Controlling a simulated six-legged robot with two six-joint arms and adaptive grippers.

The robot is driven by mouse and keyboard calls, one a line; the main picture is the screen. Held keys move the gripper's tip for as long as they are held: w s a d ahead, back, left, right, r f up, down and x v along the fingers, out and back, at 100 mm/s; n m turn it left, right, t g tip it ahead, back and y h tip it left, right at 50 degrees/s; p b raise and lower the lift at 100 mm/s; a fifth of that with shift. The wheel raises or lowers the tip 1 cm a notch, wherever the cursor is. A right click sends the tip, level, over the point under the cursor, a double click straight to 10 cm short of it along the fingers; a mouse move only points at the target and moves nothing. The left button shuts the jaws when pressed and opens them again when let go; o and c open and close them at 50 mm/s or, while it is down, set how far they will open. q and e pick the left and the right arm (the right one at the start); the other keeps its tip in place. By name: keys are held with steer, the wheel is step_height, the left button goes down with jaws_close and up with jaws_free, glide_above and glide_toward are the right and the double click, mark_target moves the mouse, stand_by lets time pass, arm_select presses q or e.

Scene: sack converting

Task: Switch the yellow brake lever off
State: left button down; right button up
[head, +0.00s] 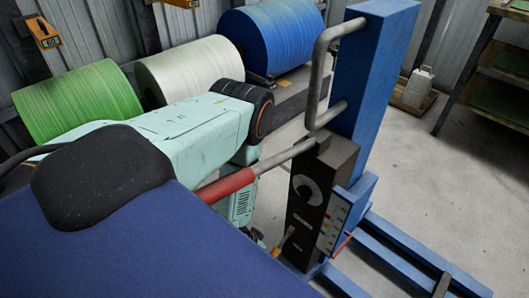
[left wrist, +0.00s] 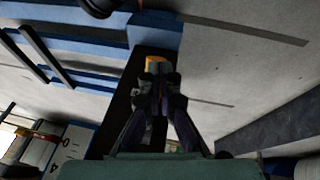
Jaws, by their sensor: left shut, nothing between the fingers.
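The yellow brake lever (head: 276,252) is small, with a grey rod and a yellow tip, low on the front of a black box (head: 322,175) on a blue post. In the left wrist view its yellow end (left wrist: 155,62) shows just beyond the fingertips of my left gripper (left wrist: 158,78). That gripper is shut with nothing held. I cannot tell whether the fingertips touch the lever. In the head view the gripper is mostly hidden behind a red-handled lever and a dark blue surface. My right gripper is not in view.
The red-handled lever (head: 226,186) sticks out left from the black box, close to my left arm. A bent grey bar (head: 320,75) is on the blue post (head: 365,75). Green (head: 78,102), white (head: 188,70) and blue (head: 272,38) rolls stand behind. Blue floor beams (head: 405,258) run right.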

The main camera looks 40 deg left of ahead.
arm_select(q)
steer(key=shift+f, duration=0.2)
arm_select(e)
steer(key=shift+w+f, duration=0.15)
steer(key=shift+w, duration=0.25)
arm_select(q)
steer(key=shift+s+d+f, duration=0.1)
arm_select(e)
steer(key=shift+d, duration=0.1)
arm_select(q)
steer(key=s+a+r+p, duration=0.3)
steer(key=s+r+p, duration=0.3)
steer(key=s, duration=0.5)
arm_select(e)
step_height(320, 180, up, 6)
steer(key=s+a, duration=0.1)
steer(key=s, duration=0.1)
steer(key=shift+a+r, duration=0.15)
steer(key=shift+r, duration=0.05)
arm_select(q)
steer(key=shift+s+a, duration=0.1)
